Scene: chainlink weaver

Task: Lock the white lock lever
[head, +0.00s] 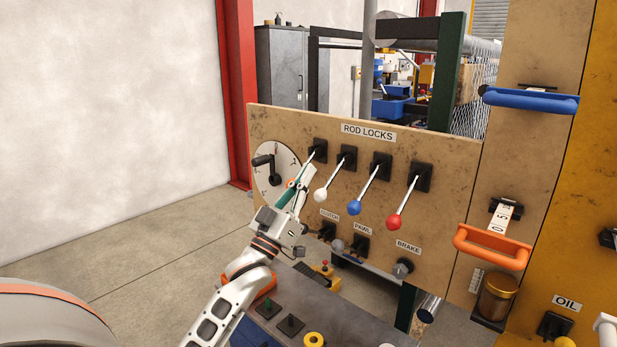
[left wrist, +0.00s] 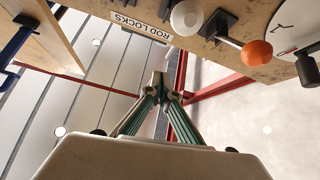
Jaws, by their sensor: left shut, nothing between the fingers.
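The white lock lever has a round white knob (head: 320,195) and a thin rod slanting up to a black mount on the ROD LOCKS panel (head: 445,200). It slants down-left, like its neighbours. My left gripper (head: 308,173) is shut and empty, close to the left of the white lever, between it and the orange-knobbed lever, which it partly hides. In the left wrist view the shut fingertips (left wrist: 161,80) are apart from the white knob (left wrist: 187,17) and the orange knob (left wrist: 257,53). My right gripper is not in view.
The blue lever (head: 354,207) and red lever (head: 394,222) stand to the right. A round dial with a black crank (head: 268,165) is left of my gripper. Below are smaller black controls and a BRAKE knob (head: 403,268). Open floor lies to the left.

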